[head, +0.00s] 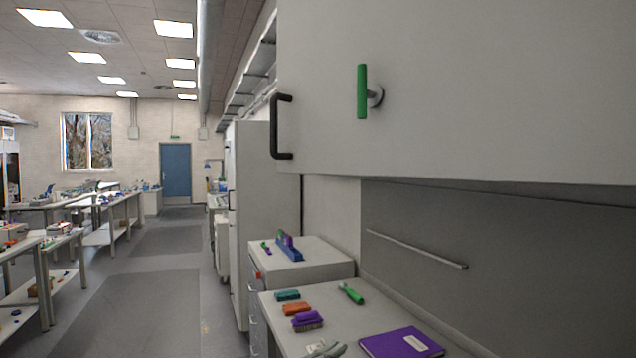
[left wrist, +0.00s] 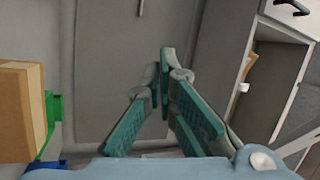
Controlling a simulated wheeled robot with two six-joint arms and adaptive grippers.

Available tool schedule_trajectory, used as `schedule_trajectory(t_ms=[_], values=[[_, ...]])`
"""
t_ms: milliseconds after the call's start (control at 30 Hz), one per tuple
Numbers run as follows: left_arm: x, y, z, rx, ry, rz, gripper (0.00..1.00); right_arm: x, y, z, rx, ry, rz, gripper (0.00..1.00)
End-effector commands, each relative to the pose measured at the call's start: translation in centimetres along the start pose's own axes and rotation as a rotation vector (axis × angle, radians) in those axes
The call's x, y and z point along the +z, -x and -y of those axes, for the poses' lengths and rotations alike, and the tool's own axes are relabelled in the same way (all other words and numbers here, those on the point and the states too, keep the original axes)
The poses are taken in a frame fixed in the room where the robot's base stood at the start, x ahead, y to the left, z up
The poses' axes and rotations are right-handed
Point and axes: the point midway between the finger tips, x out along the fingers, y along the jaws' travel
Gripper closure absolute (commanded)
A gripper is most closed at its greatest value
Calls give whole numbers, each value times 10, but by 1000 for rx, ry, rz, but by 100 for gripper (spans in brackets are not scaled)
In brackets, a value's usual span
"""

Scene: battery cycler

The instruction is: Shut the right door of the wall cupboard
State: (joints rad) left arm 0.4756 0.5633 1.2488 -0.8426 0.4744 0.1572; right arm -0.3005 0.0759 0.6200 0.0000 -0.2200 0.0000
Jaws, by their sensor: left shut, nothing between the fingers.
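A large white cupboard panel (head: 450,100) fills the upper right of the head view, with a black bar handle (head: 282,127) near its left edge. I cannot tell which door it is or how far it stands open. My left gripper (head: 326,349) just shows at the bottom edge of the head view, well below the panel. In the left wrist view its teal fingers (left wrist: 165,62) meet at the tips, shut and empty, in front of a grey surface. An open white cabinet (left wrist: 262,80) with a shelf shows there on the right. My right gripper is not in view.
A counter (head: 380,320) below holds brushes, sponges and a purple notebook (head: 401,343). A green upright grip (head: 362,92) is on the panel. A rail (head: 415,248) crosses the grey wall. A cardboard box (left wrist: 20,110) is left in the wrist view. The aisle is clear.

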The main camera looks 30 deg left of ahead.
Motion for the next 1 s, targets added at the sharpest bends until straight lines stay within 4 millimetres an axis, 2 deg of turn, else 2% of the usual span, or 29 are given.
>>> schedule_trajectory(t_ms=[33,67,100,167,200,233,300,333,400,433,567,1000], values=[[-46,-23,87,-50,-208,-163,100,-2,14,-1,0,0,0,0],[-78,-29,131,-62,-362,-264,100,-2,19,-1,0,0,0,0],[-120,-29,185,-58,-602,-383,100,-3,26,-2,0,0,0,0],[-170,-11,262,14,-1054,-479,100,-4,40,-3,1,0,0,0],[-181,6,302,102,-1326,-445,100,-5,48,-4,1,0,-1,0],[-180,19,329,170,-1487,-380,100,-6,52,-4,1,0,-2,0],[-171,48,378,293,-1714,-204,100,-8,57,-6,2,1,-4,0],[-168,58,391,328,-1765,-142,100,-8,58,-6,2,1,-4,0],[-162,72,410,375,-1826,-46,100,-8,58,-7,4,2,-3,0],[-160,75,414,387,-1837,-24,100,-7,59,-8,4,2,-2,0],[-156,67,413,396,-1844,-9,100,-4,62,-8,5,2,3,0],[-133,-20,395,395,-1839,-15,100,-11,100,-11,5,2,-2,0]])
